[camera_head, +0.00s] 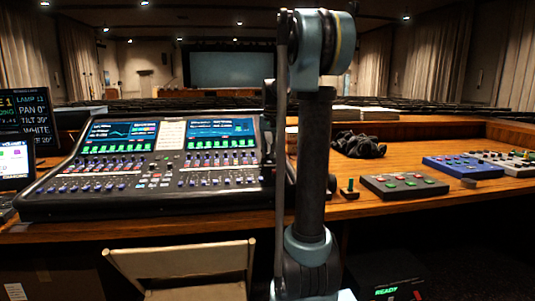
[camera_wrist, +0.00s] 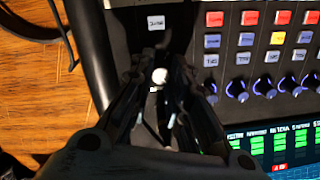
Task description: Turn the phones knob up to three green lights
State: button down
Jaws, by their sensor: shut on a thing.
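The phones knob (camera_wrist: 159,75) shows as a pale round top between my fingers in the wrist view, on the dark left end of the mixing desk (camera_wrist: 182,45). My gripper (camera_wrist: 160,88) is shut on the knob, with a dark finger on either side. A small label (camera_wrist: 155,23) sits above the knob; its text is too small to read. I cannot make out a row of green lights by the knob; the fingers hide much of the panel there. In the head view the mixing desk (camera_head: 150,187) stands left of my arm, which hides its right end and my gripper.
Rows of coloured buttons (camera_wrist: 246,18) and blue knobs (camera_wrist: 265,87) lie right of the gripper. A screen with green blocks (camera_wrist: 285,143) is below them. On the wooden table are a black cloth heap (camera_head: 358,145), a grey button box (camera_head: 403,187) and a blue one (camera_head: 462,167).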

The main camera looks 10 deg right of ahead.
jog(key=shift+w, duration=0.1)
dwell(0.3)
jog(key=c, duration=1.5)
grip_release()
jog(key=r, duration=1.2)
jog(key=shift+s+d, duration=0.25)
jog(key=shift+d, duration=0.15)
jog(key=shift+f, duration=0.1)
